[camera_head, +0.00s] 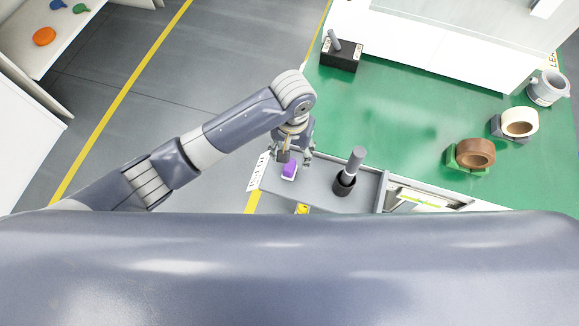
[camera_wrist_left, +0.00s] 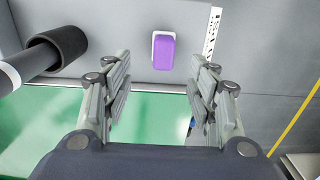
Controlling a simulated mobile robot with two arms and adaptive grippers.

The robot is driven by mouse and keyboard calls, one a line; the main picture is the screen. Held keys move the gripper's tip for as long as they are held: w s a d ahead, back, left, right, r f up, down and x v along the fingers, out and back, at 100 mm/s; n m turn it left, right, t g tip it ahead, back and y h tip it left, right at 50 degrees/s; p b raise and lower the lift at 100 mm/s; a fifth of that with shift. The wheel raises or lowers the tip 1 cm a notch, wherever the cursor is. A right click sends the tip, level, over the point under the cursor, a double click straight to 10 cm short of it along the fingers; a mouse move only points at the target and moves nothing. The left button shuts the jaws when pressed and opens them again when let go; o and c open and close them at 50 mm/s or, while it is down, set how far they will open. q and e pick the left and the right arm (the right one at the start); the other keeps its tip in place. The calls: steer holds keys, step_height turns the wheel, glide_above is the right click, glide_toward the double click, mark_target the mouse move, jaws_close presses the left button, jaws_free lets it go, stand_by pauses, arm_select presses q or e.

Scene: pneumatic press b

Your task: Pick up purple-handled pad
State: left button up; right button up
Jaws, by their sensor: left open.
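The purple-handled pad (camera_head: 289,170) lies on the grey tray surface at the left end of the green bench, with a pale base under its purple handle. In the left wrist view the pad (camera_wrist_left: 164,51) sits beyond the fingertips, roughly in line with the gap between them. My left gripper (camera_head: 295,156) is open and empty, close to the pad; its open fingers also show in the left wrist view (camera_wrist_left: 160,75). I see no contact between fingers and pad. My right gripper is not in view.
A dark cup with a grey-handled tool (camera_head: 345,182) stands right of the pad; it also shows in the left wrist view (camera_wrist_left: 62,45). A yellow object (camera_head: 302,209) is just below. A black block (camera_head: 341,55) and tape rolls (camera_head: 475,152) stand farther off on the green bench.

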mark_target(289, 165)
arm_select(q)
step_height(289, 165, down, 4)
steer(key=shift+f, duration=0.2)
steer(key=f, duration=0.5)
steer(key=shift+a, duration=0.35)
steer(key=c, duration=1.1)
